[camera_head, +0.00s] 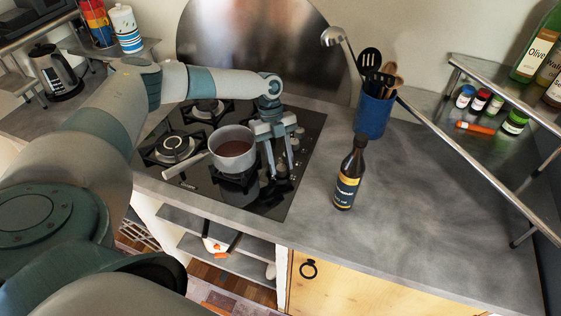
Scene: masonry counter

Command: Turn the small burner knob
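The black glass hob (305,150) is set in the grey counter, with several burners on its left and middle. Small dark knobs (277,187) sit along its right side, partly hidden by my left gripper; which one is the small burner's knob I cannot tell. My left gripper (282,173) points down over that right side, just right of the saucepan. Its two fingers are apart with a gap between them, and nothing shows held. I cannot tell whether a fingertip touches a knob. My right gripper is out of view.
A saucepan (233,148) of brown liquid stands on the front burner, its handle pointing left. A dark bottle (349,178) and a blue utensil holder (373,115) stand right of the hob. A metal shelf (480,152) with jars is at right. The front right counter is clear.

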